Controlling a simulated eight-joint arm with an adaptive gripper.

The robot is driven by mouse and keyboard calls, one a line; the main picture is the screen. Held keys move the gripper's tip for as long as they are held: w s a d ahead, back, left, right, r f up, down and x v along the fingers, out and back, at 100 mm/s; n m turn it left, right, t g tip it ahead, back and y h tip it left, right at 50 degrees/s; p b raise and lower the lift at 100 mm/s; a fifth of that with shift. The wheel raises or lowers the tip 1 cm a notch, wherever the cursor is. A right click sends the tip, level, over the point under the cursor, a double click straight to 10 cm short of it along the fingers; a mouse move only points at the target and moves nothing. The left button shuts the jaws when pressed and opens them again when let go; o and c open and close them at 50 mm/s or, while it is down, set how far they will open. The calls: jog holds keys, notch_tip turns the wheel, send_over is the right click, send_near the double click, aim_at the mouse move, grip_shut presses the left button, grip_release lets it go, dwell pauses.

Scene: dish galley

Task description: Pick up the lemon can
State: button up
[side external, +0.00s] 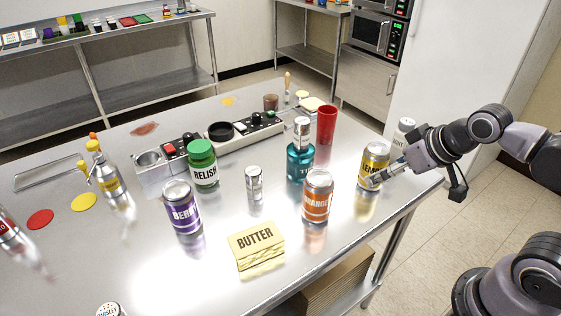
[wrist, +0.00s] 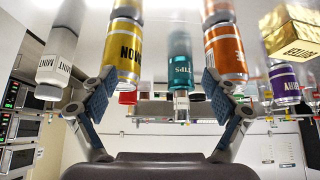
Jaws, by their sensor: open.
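The lemon can (side external: 374,158) is a yellow can with a silver top, standing upright near the right edge of the steel table. My gripper (side external: 387,172) is low beside its right side, with one finger overlapping the can's lower label in the side view. In the wrist view, which is upside down, the yellow can (wrist: 124,42) appears at the tip of the left finger, off the middle of the open jaws (wrist: 156,88). Nothing is held between the fingers. I cannot tell whether a finger touches the can.
A white mint bottle (side external: 404,131) stands just behind my gripper. An orange can (side external: 317,196), a teal bottle (side external: 300,163) and a red cup (side external: 327,124) stand left of the lemon can. Butter (side external: 257,246) lies at the front. The table's right edge is close by.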

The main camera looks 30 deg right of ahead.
aim_at(376, 157)
jog(key=w+d+r+m+g+h, duration=0.2)
jog(key=w+d+r+m+h, duration=0.15)
jog(key=m, duration=0.35)
jog(key=shift+x, duration=4.95)
jog(key=c, duration=1.6)
